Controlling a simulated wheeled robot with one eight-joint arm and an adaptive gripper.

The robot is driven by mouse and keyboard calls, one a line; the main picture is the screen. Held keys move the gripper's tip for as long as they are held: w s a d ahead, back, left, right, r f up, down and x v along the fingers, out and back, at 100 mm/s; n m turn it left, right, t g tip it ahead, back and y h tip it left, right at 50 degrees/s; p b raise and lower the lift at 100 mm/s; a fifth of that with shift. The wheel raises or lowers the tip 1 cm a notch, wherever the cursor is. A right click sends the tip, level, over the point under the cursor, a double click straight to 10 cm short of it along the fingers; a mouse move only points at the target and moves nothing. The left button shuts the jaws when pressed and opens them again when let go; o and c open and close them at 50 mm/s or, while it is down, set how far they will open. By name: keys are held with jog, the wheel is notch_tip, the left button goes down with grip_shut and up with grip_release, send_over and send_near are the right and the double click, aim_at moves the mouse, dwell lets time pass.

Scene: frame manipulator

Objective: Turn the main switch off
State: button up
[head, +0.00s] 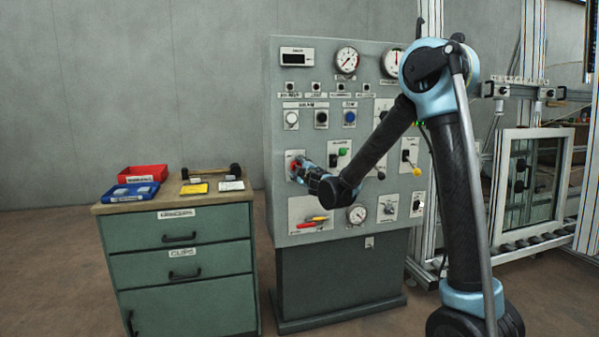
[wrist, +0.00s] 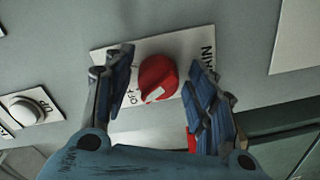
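The main switch is a red rotary knob (wrist: 157,80) on a white plate (wrist: 138,47) marked "OFF" and "MAIN". A pale pointer mark shows on the knob's lower side in the wrist view. My gripper (wrist: 163,82) is open, with one blue-padded finger on each side of the knob and visible space between the fingers and the knob. I cannot tell how deep the fingertips reach. In the head view my gripper (head: 302,168) is at the left side of the grey control panel (head: 277,110), and the knob is mostly hidden behind it.
The panel carries gauges (head: 347,60), push buttons, levers and a red-orange handle (head: 316,220) below my gripper. A green drawer cabinet (head: 180,245) with a red bin (head: 143,173) stands to the left. A framed window (head: 533,180) stands at the right.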

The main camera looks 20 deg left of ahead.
jog(key=shift+s, duration=0.1)
jog(key=v, duration=1.1)
jog(key=shift+s+d, duration=0.25)
jog(key=shift+s, duration=0.1)
